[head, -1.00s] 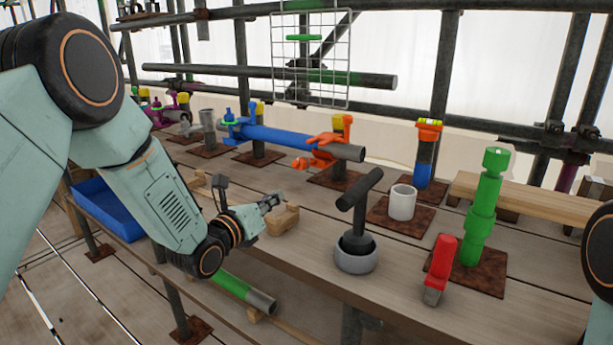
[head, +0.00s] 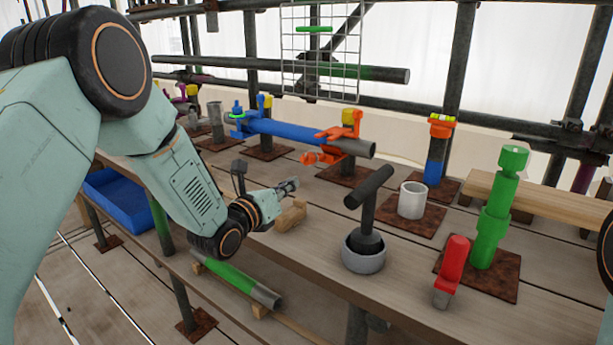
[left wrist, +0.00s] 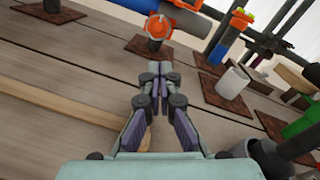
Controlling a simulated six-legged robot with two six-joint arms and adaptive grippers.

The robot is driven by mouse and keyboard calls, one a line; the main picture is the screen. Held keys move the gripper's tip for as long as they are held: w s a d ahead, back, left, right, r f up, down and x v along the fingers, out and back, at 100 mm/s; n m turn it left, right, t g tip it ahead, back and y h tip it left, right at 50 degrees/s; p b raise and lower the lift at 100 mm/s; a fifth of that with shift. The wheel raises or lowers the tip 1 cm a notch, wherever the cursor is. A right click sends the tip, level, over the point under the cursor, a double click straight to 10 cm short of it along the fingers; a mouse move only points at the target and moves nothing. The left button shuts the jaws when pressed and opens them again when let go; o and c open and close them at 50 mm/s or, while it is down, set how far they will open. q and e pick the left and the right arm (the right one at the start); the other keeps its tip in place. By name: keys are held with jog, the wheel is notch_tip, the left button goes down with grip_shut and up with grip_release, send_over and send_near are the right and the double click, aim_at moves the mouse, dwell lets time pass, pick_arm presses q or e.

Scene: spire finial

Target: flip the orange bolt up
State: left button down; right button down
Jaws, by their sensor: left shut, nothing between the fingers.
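The orange clamp with its bolt (head: 322,157) sits at the right end of the blue tube (head: 280,132), on a rusty plate. The bolt part sticks out low toward the left front of the clamp. In the left wrist view the orange clamp (left wrist: 158,27) is at the top, straight ahead of the fingertips. My left gripper (head: 292,184) is shut and empty, in front of the clamp and apart from it. It also shows in the left wrist view (left wrist: 158,68). My right gripper is out of view.
A wooden block (head: 291,215) lies just below my left gripper. A dark mallet (head: 368,205) stands in a grey bowl (head: 363,256) to the right. A white cup (head: 411,200), a green post (head: 493,215) and a red-handled tool (head: 452,265) stand further right.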

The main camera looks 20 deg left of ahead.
aim_at(313, 158)
pick_arm(q)
jog(key=b+x, duration=0.1)
jog(key=x, duration=0.6)
jog(key=shift+w+f, duration=0.15)
jog(key=shift+w, duration=0.15)
